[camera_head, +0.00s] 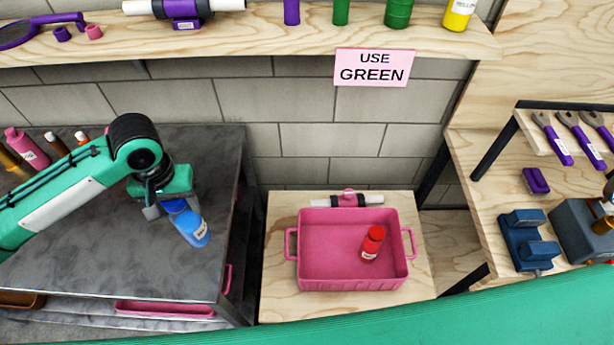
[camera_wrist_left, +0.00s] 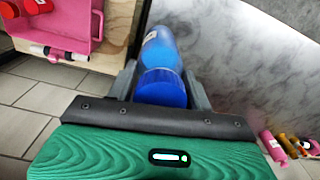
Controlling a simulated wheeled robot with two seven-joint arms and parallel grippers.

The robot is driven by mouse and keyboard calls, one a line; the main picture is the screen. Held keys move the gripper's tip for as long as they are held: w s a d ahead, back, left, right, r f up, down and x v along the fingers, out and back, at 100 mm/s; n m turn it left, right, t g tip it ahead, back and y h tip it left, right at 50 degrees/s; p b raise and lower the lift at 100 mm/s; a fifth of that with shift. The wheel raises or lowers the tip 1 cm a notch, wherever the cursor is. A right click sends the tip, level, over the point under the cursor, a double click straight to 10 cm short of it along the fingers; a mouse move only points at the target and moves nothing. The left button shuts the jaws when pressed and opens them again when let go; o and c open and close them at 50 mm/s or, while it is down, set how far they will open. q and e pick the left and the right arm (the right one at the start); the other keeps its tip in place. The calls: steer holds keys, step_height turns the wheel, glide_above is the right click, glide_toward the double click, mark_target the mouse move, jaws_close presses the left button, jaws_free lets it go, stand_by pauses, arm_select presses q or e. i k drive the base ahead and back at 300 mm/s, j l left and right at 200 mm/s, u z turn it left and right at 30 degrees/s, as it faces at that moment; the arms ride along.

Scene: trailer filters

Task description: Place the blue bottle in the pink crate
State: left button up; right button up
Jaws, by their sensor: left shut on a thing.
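The blue bottle (camera_head: 194,230) is held in my left gripper (camera_head: 164,209), above the right part of the dark grey table. In the left wrist view the bottle (camera_wrist_left: 160,62) sits between the two fingers of my left gripper (camera_wrist_left: 160,88), which are shut on it. The bottle is tilted in the head view. The pink crate (camera_head: 327,284) stands on a wooden surface to the right of the table, apart from the gripper. The crate also shows in the left wrist view (camera_wrist_left: 70,22) at the upper left. My right gripper is not seen.
Several bottles, one of them pink (camera_head: 27,148), stand at the grey table's (camera_head: 100,265) back left. A gap separates this table from the crate's wooden stand (camera_head: 278,302). A shelf (camera_head: 270,36) runs above, with a "USE GREEN" sign (camera_head: 374,68) below it. Blue tools (camera_head: 528,240) lie at right.

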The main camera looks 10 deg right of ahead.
mark_target(327, 256)
steer(key=z, duration=1.2)
steer(key=k+j+z, duration=0.15)
steer(key=j+z, duration=0.2)
steer(key=k+j+z, duration=0.3)
steer(key=i+l, duration=0.05)
steer(key=i, duration=0.05)
